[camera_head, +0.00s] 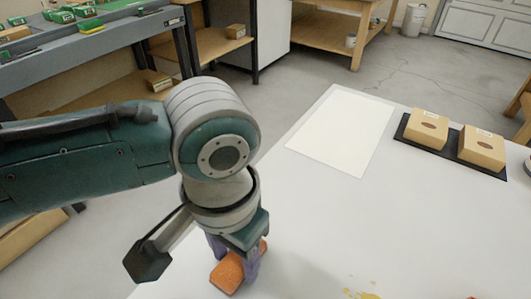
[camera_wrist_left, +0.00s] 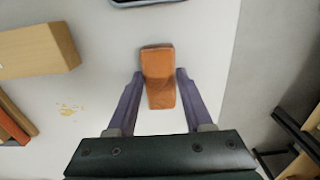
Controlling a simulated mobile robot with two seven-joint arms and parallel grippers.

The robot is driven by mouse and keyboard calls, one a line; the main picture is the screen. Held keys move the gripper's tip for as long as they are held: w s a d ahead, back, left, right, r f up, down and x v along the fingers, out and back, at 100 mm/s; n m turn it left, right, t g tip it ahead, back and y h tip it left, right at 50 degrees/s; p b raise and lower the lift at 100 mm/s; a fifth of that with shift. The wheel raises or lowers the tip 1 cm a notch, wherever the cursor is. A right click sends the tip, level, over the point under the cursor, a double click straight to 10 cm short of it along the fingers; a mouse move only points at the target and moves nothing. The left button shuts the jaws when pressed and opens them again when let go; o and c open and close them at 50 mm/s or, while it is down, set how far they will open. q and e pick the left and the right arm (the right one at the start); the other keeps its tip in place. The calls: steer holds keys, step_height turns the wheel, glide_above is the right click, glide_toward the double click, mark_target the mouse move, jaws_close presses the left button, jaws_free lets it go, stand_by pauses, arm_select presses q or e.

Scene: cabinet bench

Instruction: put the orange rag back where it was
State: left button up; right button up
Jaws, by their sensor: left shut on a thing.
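The orange rag (camera_head: 228,273) is a folded, block-like orange piece at the near left part of the white table. My left gripper (camera_head: 236,266) points down over it, shut on it with its purple fingers on either side. In the left wrist view the rag (camera_wrist_left: 158,88) lies between the two fingertips (camera_wrist_left: 160,76). I cannot tell whether the rag touches the table or is just above it. My right gripper is not in view.
A pale sheet (camera_head: 343,130) lies on the white table (camera_head: 320,220). Two cardboard boxes (camera_head: 427,130) (camera_head: 481,148) stand on a black mat (camera_head: 456,158) at the right. Yellow stains (camera_head: 360,294) mark the near table. In the wrist view, a tan block (camera_wrist_left: 38,50) is at left.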

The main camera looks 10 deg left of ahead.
mark_target(236, 261)
arm_select(q)
steer(key=shift+f, duration=0.2)
steer(key=o, duration=1.2)
step_height(236, 261, up, 11)
steer(key=p, duration=0.4)
steer(key=s+d+t+h, duration=0.1)
steer(key=s+d+h, duration=0.2)
steer(key=s+d, duration=0.15)
steer(key=s+a+t+y, duration=0.1)
steer(key=s+a, duration=0.1)
steer(key=a, duration=0.2)
steer(key=s+a+n+y, duration=0.1)
steer(key=s+a, duration=0.1)
steer(key=a, duration=0.3)
steer(key=s+a+r+n+t, duration=0.1)
steer(key=s+a, duration=0.2)
steer(key=a, duration=0.1)
steer(key=shift+a+t+y, duration=0.3)
steer(key=shift+a+y, duration=0.05)
steer(key=shift+y, duration=0.05)
